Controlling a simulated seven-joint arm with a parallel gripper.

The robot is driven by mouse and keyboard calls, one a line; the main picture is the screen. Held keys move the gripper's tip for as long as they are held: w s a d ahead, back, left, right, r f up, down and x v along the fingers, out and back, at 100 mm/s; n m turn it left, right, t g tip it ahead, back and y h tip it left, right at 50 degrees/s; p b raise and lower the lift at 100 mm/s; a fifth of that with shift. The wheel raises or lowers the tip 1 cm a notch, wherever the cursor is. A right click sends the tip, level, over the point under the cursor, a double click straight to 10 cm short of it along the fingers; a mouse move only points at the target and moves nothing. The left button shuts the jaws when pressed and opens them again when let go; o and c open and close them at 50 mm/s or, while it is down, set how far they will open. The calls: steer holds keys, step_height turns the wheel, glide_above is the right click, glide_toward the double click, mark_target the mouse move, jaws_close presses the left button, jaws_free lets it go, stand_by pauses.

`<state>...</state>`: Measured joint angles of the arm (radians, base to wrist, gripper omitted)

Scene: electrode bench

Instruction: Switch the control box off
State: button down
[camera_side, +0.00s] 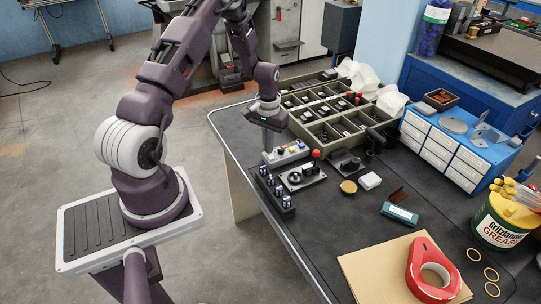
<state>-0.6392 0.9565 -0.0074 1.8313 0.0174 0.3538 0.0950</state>
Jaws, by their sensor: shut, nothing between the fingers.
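A small light-grey box with coloured buttons (287,154) lies near the left edge of the dark bench and looks like the control box. Its buttons include a yellow and a red one; the position of any switch is too small to tell. My gripper (267,147) points down at the left end of this box, shut and empty. Its fingertips are close to the box, and I cannot tell whether they touch it. The gripper hides part of that end.
A black strip with several blue-topped knobs (274,191), a dial panel (301,178) and a device with a black lever (346,163) stand close by. A compartment tray (322,131) is behind. Red tape (431,270) and a grease tub (502,224) are at the right front.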

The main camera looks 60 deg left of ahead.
steer(key=shift+f, duration=0.35)
steer(key=shift+r, duration=3.55)
steer(key=s+d+r+m+t, duration=0.1)
steer(key=d+r, duration=0.5)
steer(key=r, duration=0.3)
steer(key=s+d+r+m+t, duration=0.1)
steer(key=d+r, duration=0.5)
steer(key=r, duration=0.3)
steer(key=s+d+r+m+t, duration=0.1)
steer(key=s+d+r, duration=0.3)
steer(key=s, duration=0.5)
steer(key=s+d+r+m+t, duration=0.2)
steer(key=s+d+r+m, duration=0.1)
steer(key=s+d, duration=0.5)
steer(key=shift+s+d+r+t, duration=0.3)
steer(key=shift+s+r, duration=0.1)
steer(key=shift+s, duration=0.25)
